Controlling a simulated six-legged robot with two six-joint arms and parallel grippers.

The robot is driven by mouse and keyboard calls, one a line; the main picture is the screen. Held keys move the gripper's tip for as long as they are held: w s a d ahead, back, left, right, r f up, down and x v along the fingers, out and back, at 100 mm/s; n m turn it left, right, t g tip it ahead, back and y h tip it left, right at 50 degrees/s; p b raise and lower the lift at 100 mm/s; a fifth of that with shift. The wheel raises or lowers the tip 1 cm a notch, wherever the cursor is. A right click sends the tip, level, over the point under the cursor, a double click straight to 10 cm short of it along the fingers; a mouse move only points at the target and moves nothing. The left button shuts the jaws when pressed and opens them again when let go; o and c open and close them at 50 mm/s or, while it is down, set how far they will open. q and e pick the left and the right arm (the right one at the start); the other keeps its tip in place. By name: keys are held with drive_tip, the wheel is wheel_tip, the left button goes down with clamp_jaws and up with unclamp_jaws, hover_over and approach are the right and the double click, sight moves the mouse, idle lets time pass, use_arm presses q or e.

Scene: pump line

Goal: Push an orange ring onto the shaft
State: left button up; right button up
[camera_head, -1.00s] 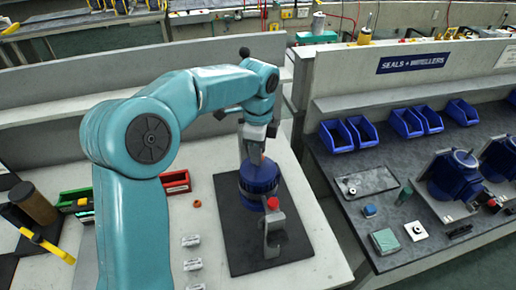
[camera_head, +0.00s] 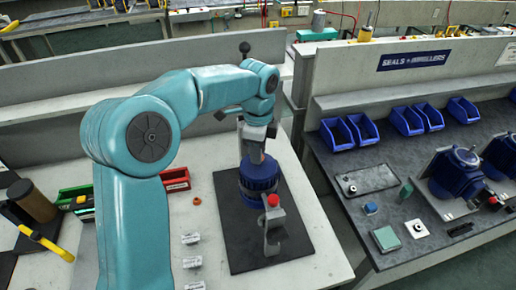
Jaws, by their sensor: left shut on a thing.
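My left gripper (camera_head: 257,158) comes down from the teal arm onto the top of a blue pump body (camera_head: 259,181). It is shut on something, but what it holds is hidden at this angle. The pump stands on a dark mat (camera_head: 243,257) on the light bench. The shaft cannot be made out behind the gripper. A small orange ring (camera_head: 196,201) lies loose on the bench, left of the mat and apart from the gripper. My right gripper is not in view.
A grey bracket (camera_head: 273,228) with a red knob stands in front of the pump. Red (camera_head: 175,180) and green (camera_head: 78,194) bins and several small pale parts (camera_head: 191,239) lie left of the mat. The right bench holds blue bins (camera_head: 337,136) and another blue pump (camera_head: 453,171).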

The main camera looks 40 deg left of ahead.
use_arm(q)
drive_tip(key=shift+f+b, duration=0.4)
drive_tip(key=shift+f, duration=0.35)
idle(0.4)
drive_tip(key=o, duration=1.1)
drive_tip(key=shift+r, duration=0.1)
wheel_tip(320, 180, up, 6)
drive_tip(key=p, duration=0.5)
drive_tip(key=shift+r+p, duration=0.15)
drive_tip(key=shift+p, duration=0.2)
drive_tip(key=shift+r, duration=1.1)
